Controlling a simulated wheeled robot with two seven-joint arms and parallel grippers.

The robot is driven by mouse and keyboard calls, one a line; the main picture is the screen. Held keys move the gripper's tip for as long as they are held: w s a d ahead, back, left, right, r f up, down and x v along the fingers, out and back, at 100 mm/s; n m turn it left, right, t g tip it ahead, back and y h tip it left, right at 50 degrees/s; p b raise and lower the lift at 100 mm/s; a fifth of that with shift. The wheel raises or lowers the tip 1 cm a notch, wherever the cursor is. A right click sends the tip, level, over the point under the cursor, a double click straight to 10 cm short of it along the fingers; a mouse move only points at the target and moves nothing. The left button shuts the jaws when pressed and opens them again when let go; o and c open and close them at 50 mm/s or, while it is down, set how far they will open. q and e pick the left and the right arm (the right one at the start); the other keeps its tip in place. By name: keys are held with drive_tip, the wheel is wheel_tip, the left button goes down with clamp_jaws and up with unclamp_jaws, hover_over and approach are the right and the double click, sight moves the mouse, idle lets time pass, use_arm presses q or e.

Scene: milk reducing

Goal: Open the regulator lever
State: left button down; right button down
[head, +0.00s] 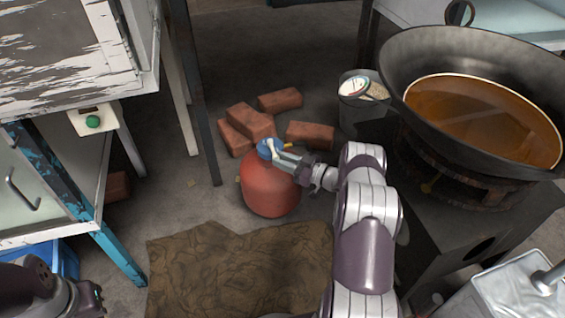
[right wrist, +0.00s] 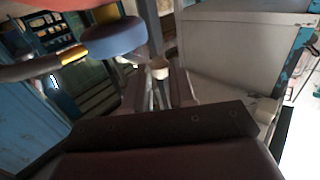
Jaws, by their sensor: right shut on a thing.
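A red gas cylinder (head: 268,190) stands upright on the floor. A blue regulator (head: 266,149) sits on its top, with a small yellow part beside it. My right gripper (head: 284,158) reaches in from the right at the regulator and is shut on the regulator lever. In the right wrist view, the pale lever end (right wrist: 160,68) lies between the fingertips (right wrist: 160,88), close to the blue regulator (right wrist: 115,39). The gripper partly hides the lever in the head view. My left gripper (head: 92,300) shows only partly at the lower left; its jaws are unclear.
Several bricks (head: 280,99) lie behind the cylinder. A brown cloth (head: 235,270) covers the floor in front. A large wok of oil (head: 480,120) sits on a dark stove at right, with a bucket (head: 352,115) beside it. A worn cabinet (head: 70,60) stands at left.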

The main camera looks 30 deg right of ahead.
drive_tip(key=shift+w+r, duration=0.15)
drive_tip(key=shift+r, duration=0.05)
drive_tip(key=c, duration=0.9)
unclamp_jaws()
drive_tip(key=shift+o, duration=0.2)
drive_tip(key=shift+s+a+f, duration=0.1)
drive_tip(key=shift+s, duration=0.1)
